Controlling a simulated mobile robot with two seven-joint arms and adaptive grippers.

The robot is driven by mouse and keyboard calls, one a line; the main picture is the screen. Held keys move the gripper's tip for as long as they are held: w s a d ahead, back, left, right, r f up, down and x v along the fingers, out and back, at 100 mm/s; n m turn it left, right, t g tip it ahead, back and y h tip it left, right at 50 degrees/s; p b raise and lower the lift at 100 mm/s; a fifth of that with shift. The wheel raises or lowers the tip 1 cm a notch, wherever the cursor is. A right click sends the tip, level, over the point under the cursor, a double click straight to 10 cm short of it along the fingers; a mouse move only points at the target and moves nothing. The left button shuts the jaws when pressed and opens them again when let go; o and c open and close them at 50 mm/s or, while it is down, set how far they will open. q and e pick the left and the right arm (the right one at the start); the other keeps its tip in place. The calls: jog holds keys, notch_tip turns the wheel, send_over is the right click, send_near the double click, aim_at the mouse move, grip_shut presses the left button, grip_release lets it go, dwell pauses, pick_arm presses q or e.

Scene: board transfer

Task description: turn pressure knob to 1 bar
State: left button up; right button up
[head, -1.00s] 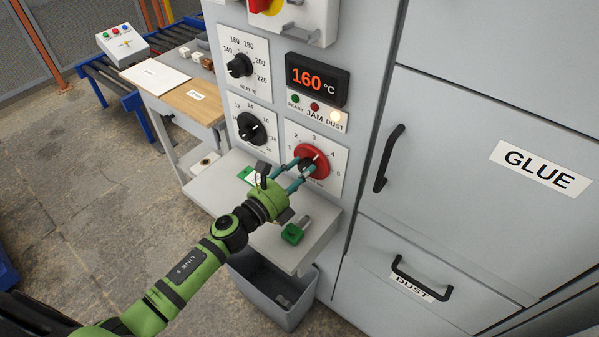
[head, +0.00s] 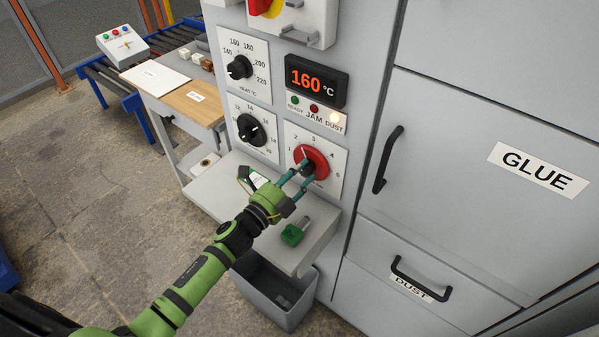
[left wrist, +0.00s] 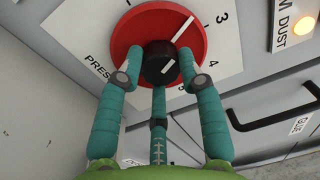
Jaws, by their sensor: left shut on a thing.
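The pressure knob is a red disc (head: 322,157) with a black centre, on a white scale plate on the machine front. In the head view its white pointer line leans up and left, roughly toward the 2. My left gripper (head: 304,170) is shut on the knob's black centre. In the left wrist view, the teal fingers of the left gripper (left wrist: 160,75) surround the black centre, with the red disc (left wrist: 128,40) behind them. The numerals are partly hidden there. My right gripper is not in view.
Two black knobs, heat (head: 239,68) and a lower one (head: 250,130), sit left of the pressure knob. A grey shelf (head: 215,193) with a green-based part (head: 293,235) lies below. A grey bin (head: 270,290) stands under it. Handled doors (head: 470,135) are at right.

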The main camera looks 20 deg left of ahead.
pick_arm(q)
jog(key=shift+r+n+y+p, duration=0.1)
jog(key=shift+n+y+p, duration=0.5)
jog(key=shift+n, duration=2.75)
jog(key=shift+n+p, duration=1.05)
jog(key=shift+n, duration=2.3)
jog(key=o, duration=1)
jog(key=shift+o, duration=0.7)
jog(key=shift+w+a+f, duration=0.1)
jog(key=shift+f, duration=0.1)
